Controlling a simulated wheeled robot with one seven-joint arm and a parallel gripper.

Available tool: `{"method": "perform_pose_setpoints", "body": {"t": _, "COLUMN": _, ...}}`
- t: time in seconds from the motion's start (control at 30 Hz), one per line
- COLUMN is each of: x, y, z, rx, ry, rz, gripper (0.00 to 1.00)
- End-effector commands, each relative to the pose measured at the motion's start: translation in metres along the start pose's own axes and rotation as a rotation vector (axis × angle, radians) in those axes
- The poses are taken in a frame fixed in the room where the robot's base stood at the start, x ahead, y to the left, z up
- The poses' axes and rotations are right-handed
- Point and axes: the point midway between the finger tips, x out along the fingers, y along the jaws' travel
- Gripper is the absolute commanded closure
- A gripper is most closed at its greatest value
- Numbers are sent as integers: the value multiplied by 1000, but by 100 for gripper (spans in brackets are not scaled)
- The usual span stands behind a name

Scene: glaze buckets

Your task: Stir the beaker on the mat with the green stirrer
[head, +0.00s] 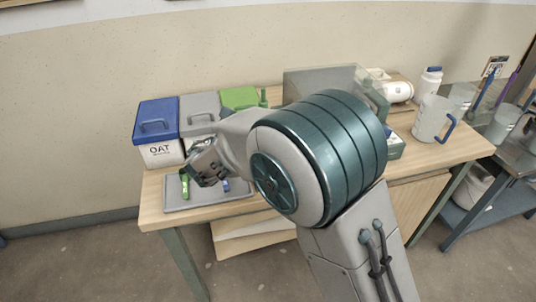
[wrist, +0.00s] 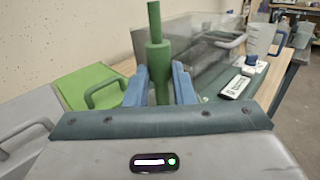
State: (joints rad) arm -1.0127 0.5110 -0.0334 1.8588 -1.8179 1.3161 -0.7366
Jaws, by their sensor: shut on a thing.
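The green stirrer (wrist: 157,58) stands upright in the wrist view, with a thick section below a thinner top. My gripper (wrist: 158,88) is shut on it, one blue finger on each side. The stirrer's lower end is hidden behind my gripper's body. In the head view the grey mat (head: 203,204) lies at the table's front left, partly under my arm. A narrow green piece (head: 184,184) shows at its left and a small blue piece (head: 226,186) farther right. I cannot tell whether either belongs to a beaker; no whole beaker shows on the mat.
A blue-lidded OAT bin (head: 158,118), a grey bin (head: 200,105) and a green bin (head: 240,97) line the back left. A clear-sided box (wrist: 195,55) stands beyond the stirrer. A blue-handled pitcher (head: 431,120) and white bottle (head: 429,82) stand at the right.

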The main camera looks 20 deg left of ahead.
Motion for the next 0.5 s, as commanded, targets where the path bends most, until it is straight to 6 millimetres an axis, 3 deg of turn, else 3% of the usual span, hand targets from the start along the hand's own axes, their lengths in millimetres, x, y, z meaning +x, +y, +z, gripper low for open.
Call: {"method": "perform_pose_setpoints", "body": {"t": 0.5, "x": 16, "y": -16, "z": 0, "rx": 2, "ry": -1, "rz": -2, "gripper": 100}}
